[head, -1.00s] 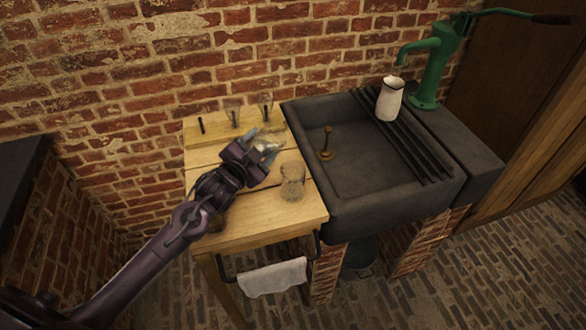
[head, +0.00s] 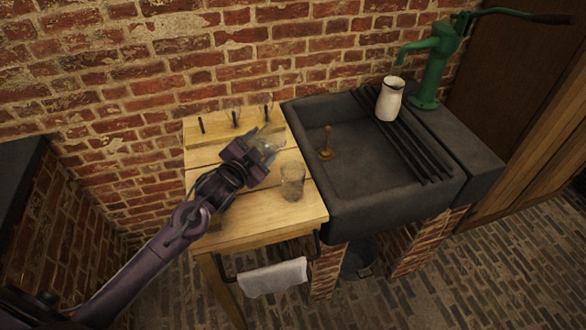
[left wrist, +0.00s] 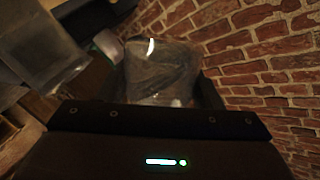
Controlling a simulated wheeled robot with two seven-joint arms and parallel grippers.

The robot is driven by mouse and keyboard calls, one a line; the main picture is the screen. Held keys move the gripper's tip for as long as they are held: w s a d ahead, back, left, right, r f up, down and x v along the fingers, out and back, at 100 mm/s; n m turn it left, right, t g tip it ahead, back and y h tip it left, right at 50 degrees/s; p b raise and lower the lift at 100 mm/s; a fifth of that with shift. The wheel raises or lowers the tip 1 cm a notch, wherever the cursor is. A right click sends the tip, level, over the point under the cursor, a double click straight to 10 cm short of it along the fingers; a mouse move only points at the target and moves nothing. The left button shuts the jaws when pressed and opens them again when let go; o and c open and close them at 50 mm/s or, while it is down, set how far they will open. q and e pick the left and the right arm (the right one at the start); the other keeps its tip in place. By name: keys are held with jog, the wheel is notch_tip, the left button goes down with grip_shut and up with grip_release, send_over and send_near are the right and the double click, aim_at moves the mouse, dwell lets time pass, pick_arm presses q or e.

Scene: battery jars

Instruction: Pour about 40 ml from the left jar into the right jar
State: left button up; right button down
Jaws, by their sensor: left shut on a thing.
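My left gripper (head: 268,140) is shut on a clear glass jar, the left jar (head: 272,145), above the wooden table. The held jar looks tilted; the gripper partly hides it in the head view. It also fills the middle of the left wrist view (left wrist: 160,70). The right jar (head: 292,182), also clear glass, stands upright on the table to the right of and nearer than the gripper. A clear jar shows at the left of the left wrist view (left wrist: 40,50). I cannot make out the liquid level in either jar. My right gripper is not in view.
A wooden rack (head: 220,125) with dark pegs and faint glass shapes stands at the table's back. A dark stone sink (head: 370,205) adjoins the right side, with a white jug (head: 389,100) and green pump (head: 430,70). A towel (head: 272,278) hangs in front.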

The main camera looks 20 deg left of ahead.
pick_arm(q)
jog(key=shift+r, duration=0.1)
jog(key=shift+r+p, duration=0.15)
jog(key=shift+p, duration=0.2)
jog(key=shift+n, duration=0.5)
jog(key=f+n, duration=0.1)
jog(key=a+f+n, duration=0.1)
jog(key=n, duration=0.1)
jog(key=shift+t+h+p, duration=0.3)
jog(key=shift+p, duration=0.05)
notch_tip(320, 180, down, 2)
jog(key=shift+a+f+n+b, duration=0.1)
jog(key=shift+f+n+b, duration=0.05)
jog(key=shift+n+b, duration=0.55)
jog(key=shift+w+a+f+n+h, duration=0.15)
jog(key=shift+n+h, duration=0.25)
jog(key=shift+n, duration=0.6)
